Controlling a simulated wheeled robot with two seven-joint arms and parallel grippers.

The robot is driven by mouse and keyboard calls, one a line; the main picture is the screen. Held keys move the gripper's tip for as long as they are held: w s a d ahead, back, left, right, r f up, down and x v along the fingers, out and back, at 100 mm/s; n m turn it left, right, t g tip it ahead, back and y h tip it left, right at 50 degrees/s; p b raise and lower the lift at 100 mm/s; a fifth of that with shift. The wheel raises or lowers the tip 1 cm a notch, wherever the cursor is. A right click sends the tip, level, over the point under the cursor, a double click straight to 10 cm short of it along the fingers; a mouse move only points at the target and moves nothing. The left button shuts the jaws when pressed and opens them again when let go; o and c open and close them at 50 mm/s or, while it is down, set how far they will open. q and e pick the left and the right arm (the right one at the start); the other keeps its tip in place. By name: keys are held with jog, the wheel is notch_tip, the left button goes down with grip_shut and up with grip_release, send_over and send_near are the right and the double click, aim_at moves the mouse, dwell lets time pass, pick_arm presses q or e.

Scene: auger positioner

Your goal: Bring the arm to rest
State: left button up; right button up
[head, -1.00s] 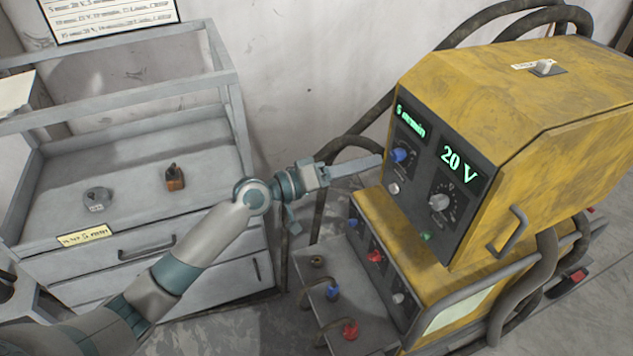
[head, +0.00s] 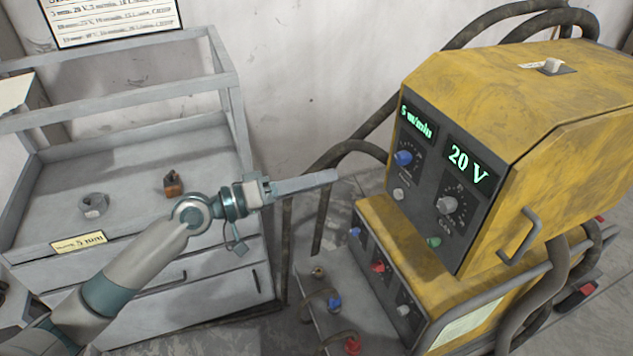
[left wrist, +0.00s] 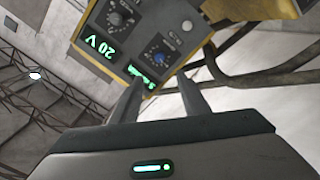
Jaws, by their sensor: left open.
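My left gripper (head: 305,184) is in the middle of the head view, in the air between the grey cart and the yellow machine. Its fingers point right, toward the machine, and touch nothing. In the left wrist view its two fingers (left wrist: 160,100) stand apart with nothing between them. The yellow machine (head: 540,95) shows green displays reading 5 m/min and 20 V. It has a blue knob (head: 403,158) and a grey knob (head: 447,205) on its front panel. The machine's panel also shows upside down in the left wrist view (left wrist: 135,35). My right gripper is not in view.
The grey cart (head: 120,165) at left holds a grey ring (head: 94,204) and a small brown block (head: 172,184). Thick dark hoses (head: 345,150) loop behind the machine. A lower shelf (head: 315,320) with coloured connectors juts out in front of it.

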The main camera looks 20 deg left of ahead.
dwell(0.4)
pick_arm(q)
jog(key=w+a+f+n+t+y, duration=0.1)
jog(key=w+a+f+y, duration=0.15)
jog(key=f, duration=0.85)
jog(key=w+a+f+n+y, duration=0.1)
jog(key=a+f+y, duration=0.25)
jog(key=f, duration=0.75)
jog(key=w+a+f+n+t+y, duration=0.1)
jog(key=a+f+y, duration=0.25)
jog(key=f, duration=0.65)
jog(key=s+a+f+g+y, duration=0.15)
jog(key=s+f, duration=0.35)
jog(key=f, duration=0.5)
jog(key=s+a+f+g+y, duration=0.1)
jog(key=s+a+f, duration=0.1)
jog(key=s+f, duration=0.5)
jog(key=s+d+f+m+g, duration=0.1)
jog(key=s+f+g, duration=0.1)
jog(key=s+f, duration=0.6)
jog(key=s+d+f+m+g+y, duration=0.1)
jog(key=s+d+f+m+g, duration=0.1)
jog(key=s+f, duration=0.7)
jog(key=s+d+f+m+g, duration=0.1)
jog(key=s+d+f+g, duration=0.1)
jog(key=s+f, duration=0.7)
jog(key=s, duration=0.8)
jog(key=shift+s+d+m+y, duration=0.2)
jog(key=shift+s+m+y, duration=0.15)
jog(key=shift+m+y, duration=0.05)
